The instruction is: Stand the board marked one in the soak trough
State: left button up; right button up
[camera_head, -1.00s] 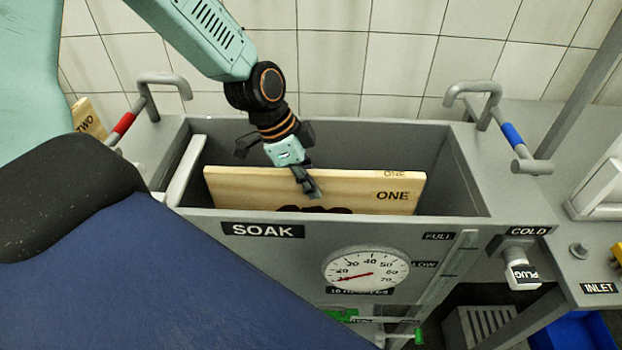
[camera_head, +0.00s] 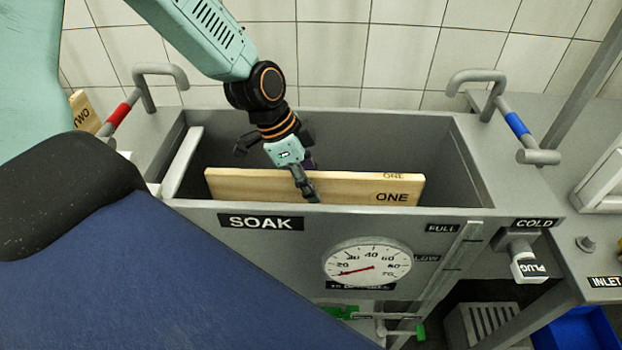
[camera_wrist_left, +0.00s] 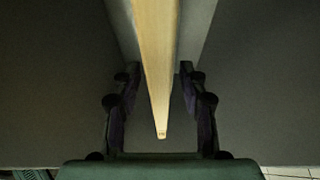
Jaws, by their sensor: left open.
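In the left wrist view the board (camera_wrist_left: 157,60) runs between the two open fingers of the left gripper (camera_wrist_left: 160,105), with a gap on each side. The lower part of the board is hidden by the trough's front wall. My right gripper is not in view.
A board marked TWO (camera_head: 84,112) stands at the far left. A red-banded tap (camera_head: 120,113) and a blue-banded tap (camera_head: 516,123) flank the trough. A dial (camera_head: 368,262) is on the trough's front. A tiled wall is behind.

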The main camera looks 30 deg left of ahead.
pick_arm(q)
jog(key=shift+v, duration=6.05)
jog(key=shift+w, duration=0.1)
